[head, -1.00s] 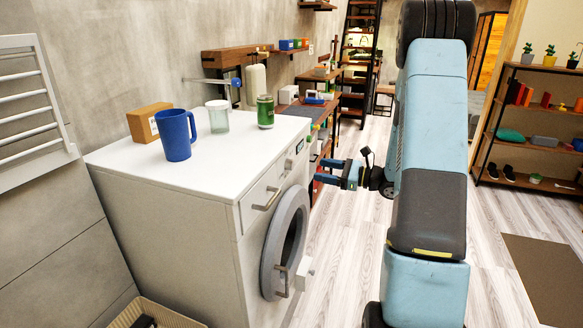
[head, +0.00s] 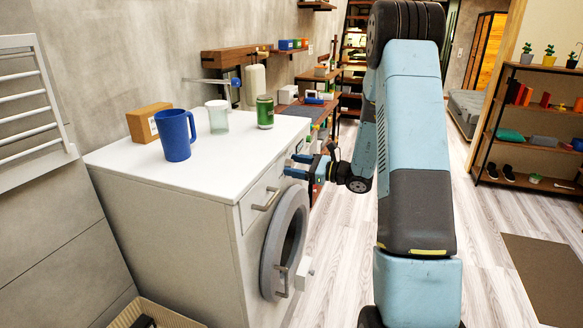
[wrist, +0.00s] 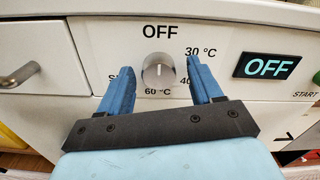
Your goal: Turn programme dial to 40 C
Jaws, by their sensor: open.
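The programme dial (wrist: 158,72) is a round silver knob on the washing machine's white front panel. Its pointer line is up, toward the OFF label (wrist: 160,31). The 40 °C label (wrist: 191,77) is at the dial's right, partly hidden by my right finger. My gripper (wrist: 158,88) is open, with one blue finger on each side of the dial; I cannot tell whether they touch it. In the head view my gripper (head: 292,167) is at the front of the washing machine (head: 165,225), and hides the dial.
A display (wrist: 266,66) right of the dial reads OFF. A drawer handle (head: 266,199) and the round door (head: 285,243) are on the machine's front. A blue mug (head: 175,136), a cup (head: 217,116) and a green can (head: 265,111) stand on top.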

